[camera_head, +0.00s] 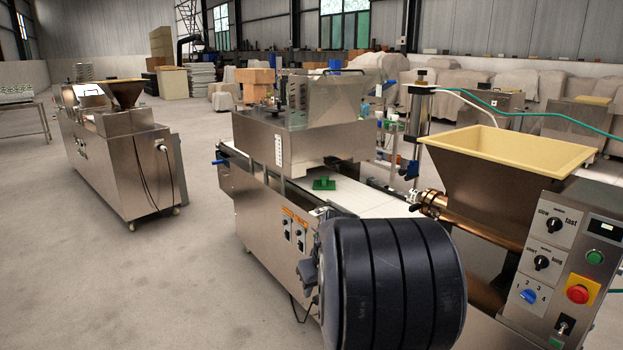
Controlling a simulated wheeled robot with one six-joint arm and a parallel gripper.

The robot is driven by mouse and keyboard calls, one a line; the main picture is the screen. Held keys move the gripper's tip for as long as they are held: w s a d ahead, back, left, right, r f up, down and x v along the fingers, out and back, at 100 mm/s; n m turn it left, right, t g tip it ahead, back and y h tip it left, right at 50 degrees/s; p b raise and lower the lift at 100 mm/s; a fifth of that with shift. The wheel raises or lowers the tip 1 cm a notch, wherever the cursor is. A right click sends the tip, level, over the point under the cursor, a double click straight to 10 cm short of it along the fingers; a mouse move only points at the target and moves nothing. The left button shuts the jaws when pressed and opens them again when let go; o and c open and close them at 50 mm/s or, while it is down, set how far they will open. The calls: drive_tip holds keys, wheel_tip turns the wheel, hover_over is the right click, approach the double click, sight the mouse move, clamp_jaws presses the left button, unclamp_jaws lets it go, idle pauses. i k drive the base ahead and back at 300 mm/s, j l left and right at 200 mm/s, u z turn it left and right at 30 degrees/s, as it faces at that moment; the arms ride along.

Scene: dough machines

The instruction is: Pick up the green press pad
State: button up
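The green press pad (324,183) is a small flat green piece with a raised knob on top. It sits on the white conveyor belt (372,203) of the middle machine, just below and in front of the steel hood (318,125). Nothing is seen touching it from above.
A machine with a cream-rimmed hopper (515,148) and a control panel (570,265) stands at the right. A hose and a blue-ended cylinder (420,110) rise beside the belt. Another steel machine (120,160) stands at the left. Grey floor (205,230) is clear between the machines.

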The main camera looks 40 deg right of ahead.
sight(324, 184)
drive_tip(key=i+z, duration=0.2)
drive_tip(key=i, duration=0.65)
drive_tip(key=i+j+z, duration=0.2)
drive_tip(key=i, duration=0.6)
drive_tip(key=i+l+z, duration=0.2)
drive_tip(key=i, duration=0.25)
drive_tip(key=i+l+z, duration=0.2)
drive_tip(key=i+l, duration=0.15)
drive_tip(key=i, duration=0.15)
drive_tip(key=i+l+z, duration=0.2)
drive_tip(key=i, duration=0.3)
